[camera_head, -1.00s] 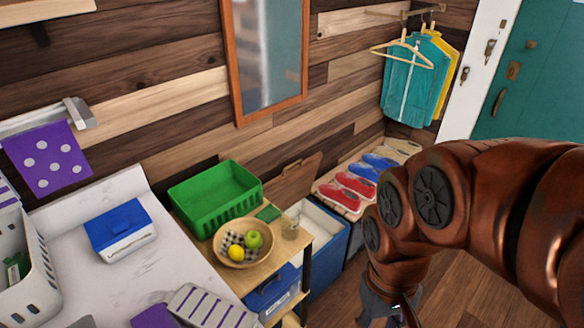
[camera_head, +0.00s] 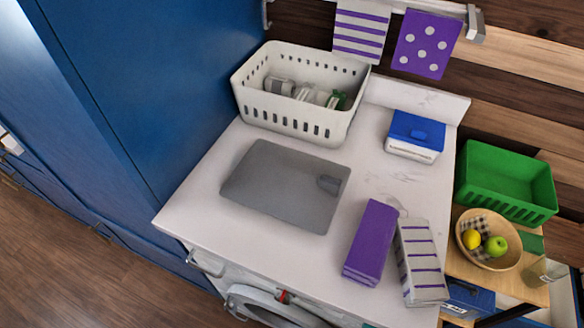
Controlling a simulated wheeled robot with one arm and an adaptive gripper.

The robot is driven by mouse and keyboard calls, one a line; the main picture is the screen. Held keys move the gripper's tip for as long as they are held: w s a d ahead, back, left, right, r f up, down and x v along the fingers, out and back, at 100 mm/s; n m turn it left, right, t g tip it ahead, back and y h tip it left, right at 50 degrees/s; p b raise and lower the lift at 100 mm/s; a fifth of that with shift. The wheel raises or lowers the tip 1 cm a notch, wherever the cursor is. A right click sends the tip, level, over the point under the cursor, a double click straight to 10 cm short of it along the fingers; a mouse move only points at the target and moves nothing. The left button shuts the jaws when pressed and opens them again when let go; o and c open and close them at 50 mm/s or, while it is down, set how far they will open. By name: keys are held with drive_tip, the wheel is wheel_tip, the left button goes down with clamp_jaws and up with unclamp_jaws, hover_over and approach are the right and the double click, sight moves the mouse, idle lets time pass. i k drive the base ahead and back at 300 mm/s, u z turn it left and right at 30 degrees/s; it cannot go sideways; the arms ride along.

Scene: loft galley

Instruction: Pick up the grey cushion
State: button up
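I see no thing that is clearly a grey cushion. A flat grey slab with rounded corners (camera_head: 284,187) lies on the white worktop, with a darker patch near its right edge; it looks thin and stiff, like a board or mat. A purple block-shaped item (camera_head: 370,243) and a grey item with purple stripes (camera_head: 420,262) lie side by side at the worktop's front right. My gripper is not in view.
A white perforated basket (camera_head: 300,120) holding small items and a blue-and-white box (camera_head: 414,137) stand on the worktop (camera_head: 225,245). To the right are a green crate (camera_head: 505,182) and a fruit bowl (camera_head: 488,240). A tall blue cabinet (camera_head: 150,80) borders the left; wood floor (camera_head: 60,260) is open there.

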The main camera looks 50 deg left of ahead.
sight(305, 191)
drive_tip(key=u, duration=3.1)
drive_tip(key=k, duration=0.6)
drive_tip(key=z, duration=0.15)
drive_tip(key=i, duration=0.35)
